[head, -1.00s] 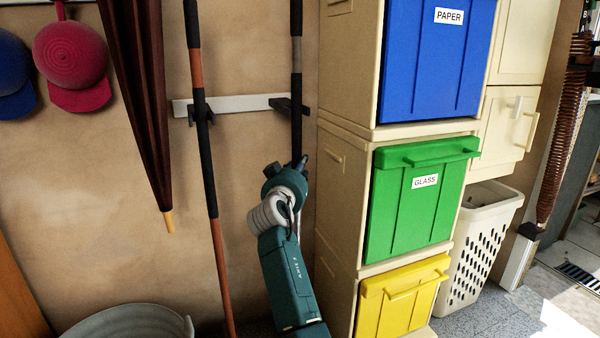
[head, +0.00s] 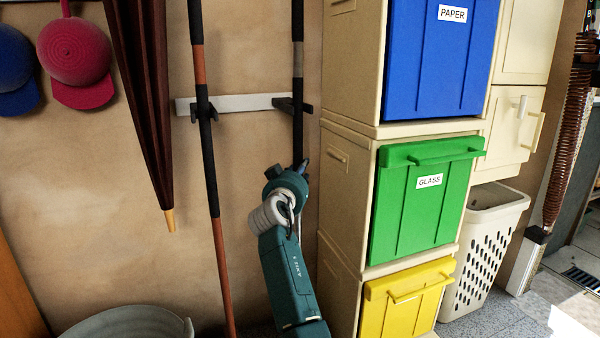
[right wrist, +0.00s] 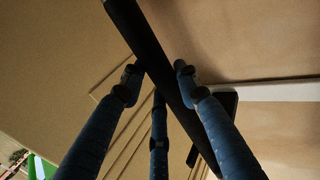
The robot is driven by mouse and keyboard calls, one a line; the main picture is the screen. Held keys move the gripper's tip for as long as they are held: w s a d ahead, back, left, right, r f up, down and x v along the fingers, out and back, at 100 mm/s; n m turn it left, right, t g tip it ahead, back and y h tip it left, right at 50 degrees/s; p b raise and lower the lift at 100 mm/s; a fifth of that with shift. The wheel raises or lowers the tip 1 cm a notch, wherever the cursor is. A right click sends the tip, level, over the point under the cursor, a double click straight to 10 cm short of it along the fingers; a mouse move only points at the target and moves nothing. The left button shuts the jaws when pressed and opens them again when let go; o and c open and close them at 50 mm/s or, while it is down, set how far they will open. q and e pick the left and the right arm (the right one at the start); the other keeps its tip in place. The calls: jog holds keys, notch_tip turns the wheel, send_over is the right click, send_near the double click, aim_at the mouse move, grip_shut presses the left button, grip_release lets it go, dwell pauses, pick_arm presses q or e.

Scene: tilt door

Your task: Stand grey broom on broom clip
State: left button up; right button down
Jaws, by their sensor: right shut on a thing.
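The grey broom's handle (head: 298,60), black with a grey band, stands nearly upright at the right end of the white wall rail. Its lower end is hidden behind my right arm. The dark broom clip (head: 288,104) juts from the rail beside the handle. I cannot tell whether the handle is seated in it. My right gripper (head: 301,168) is on the handle below the clip. In the right wrist view, its blue fingers (right wrist: 158,78) are closed around the black handle (right wrist: 140,35), with a dark clip part (right wrist: 230,102) close by. My left gripper is out of view.
A second broom with a black and orange-brown handle (head: 200,70) hangs in the left clip. A folded dark umbrella (head: 143,90) and caps (head: 75,62) hang further left. Stacked recycling bins (head: 425,200) stand close on the right. A metal tub (head: 125,322) is at lower left.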

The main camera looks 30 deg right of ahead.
jog(key=shift+f+b, duration=0.25)
jog(key=shift+b, duration=0.1)
dwell(0.4)
jog(key=c, duration=1.2)
grip_release()
jog(key=shift+r, duration=0.1)
jog(key=o, duration=0.3)
jog(key=shift+f, duration=0.25)
jog(key=shift+r, duration=0.1)
